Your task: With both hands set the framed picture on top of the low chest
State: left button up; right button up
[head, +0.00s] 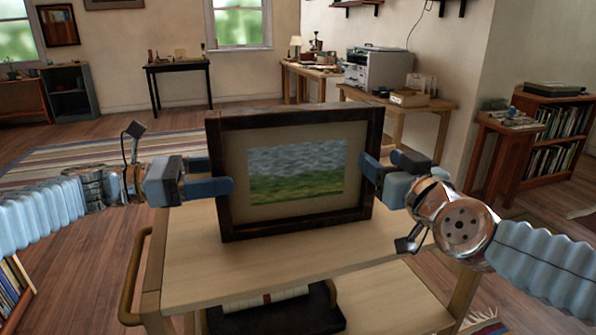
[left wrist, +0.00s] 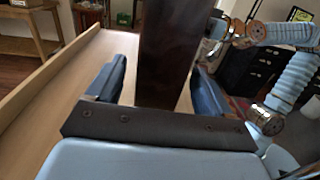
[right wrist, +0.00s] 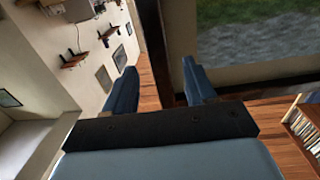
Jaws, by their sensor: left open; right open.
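The framed picture (head: 297,172), a dark wooden frame around a grey and green landscape, stands upright on a light wooden cart (head: 190,262). My left gripper (head: 215,184) is open at its left side, with one finger in front of the frame. In the left wrist view the dark frame edge (left wrist: 168,50) stands between the open fingers (left wrist: 160,78). My right gripper (head: 378,172) is open at the right side. In the right wrist view the frame edge (right wrist: 156,45) lies between its fingers (right wrist: 158,82). I cannot make out a low chest.
A dark object (head: 320,312) lies on the cart's lower shelf. Behind stand a side table with a printer (head: 378,68) and a small dark table (head: 178,66). A bookcase (head: 555,135) stands at right. A striped rug (head: 90,165) covers the open floor at left.

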jog(key=shift+x, duration=1.1)
pick_arm(q)
jog(key=shift+x, duration=1.1)
jog(key=c, duration=1.1)
pick_arm(e)
grip_shut()
pick_arm(q)
jog(key=c, duration=0.4)
